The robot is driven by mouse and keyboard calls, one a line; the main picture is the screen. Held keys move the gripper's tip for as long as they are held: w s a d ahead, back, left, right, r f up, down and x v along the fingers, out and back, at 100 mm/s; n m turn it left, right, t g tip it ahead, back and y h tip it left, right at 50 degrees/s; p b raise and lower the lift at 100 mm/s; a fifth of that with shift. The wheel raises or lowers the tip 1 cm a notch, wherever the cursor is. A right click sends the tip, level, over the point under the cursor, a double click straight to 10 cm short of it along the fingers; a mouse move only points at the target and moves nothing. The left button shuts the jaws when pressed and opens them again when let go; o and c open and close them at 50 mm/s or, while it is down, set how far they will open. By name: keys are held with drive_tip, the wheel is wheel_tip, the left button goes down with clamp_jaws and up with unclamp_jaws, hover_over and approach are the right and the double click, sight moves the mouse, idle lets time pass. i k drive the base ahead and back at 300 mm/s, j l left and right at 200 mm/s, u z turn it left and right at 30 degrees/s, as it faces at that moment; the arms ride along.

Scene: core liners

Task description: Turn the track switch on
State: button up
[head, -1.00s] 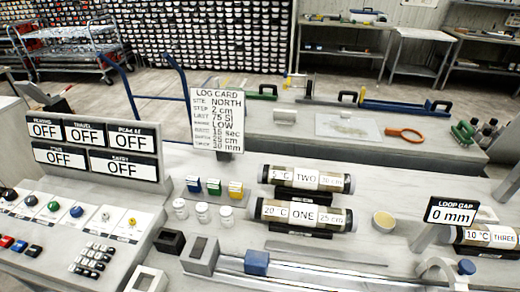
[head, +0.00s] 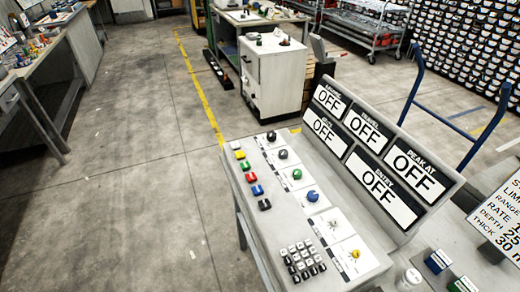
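A grey control console (head: 232,188) stands in the right half of the head view. A row of knobs on white cards runs along it: black (head: 271,136), dark grey (head: 283,154), green (head: 297,174), blue (head: 312,196), a pale one, and a yellow one (head: 355,254). The card labels are too small to read, so I cannot tell which control is the track switch. Coloured push buttons (head: 251,177) line the left side, with a keypad (head: 303,262) at the near end. The tilted display panel (head: 355,150) shows several windows, all reading OFF. My gripper is not in view.
Open concrete floor (head: 150,190) with a yellow line (head: 197,85) lies left of the console. A white cabinet (head: 273,75) stands behind it. A workbench (head: 60,50) is at far left. A blue-handled cart (head: 412,100) and log card (head: 505,215) are at right.

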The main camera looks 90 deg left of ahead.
sight(271, 135)
drive_tip(key=u, duration=1.75)
drive_tip(key=j+u, duration=0.25)
drive_tip(key=u, duration=0.15)
drive_tip(key=j+u, duration=0.3)
drive_tip(key=u, duration=0.15)
drive_tip(key=j+u, duration=0.4)
drive_tip(key=l, duration=0.1)
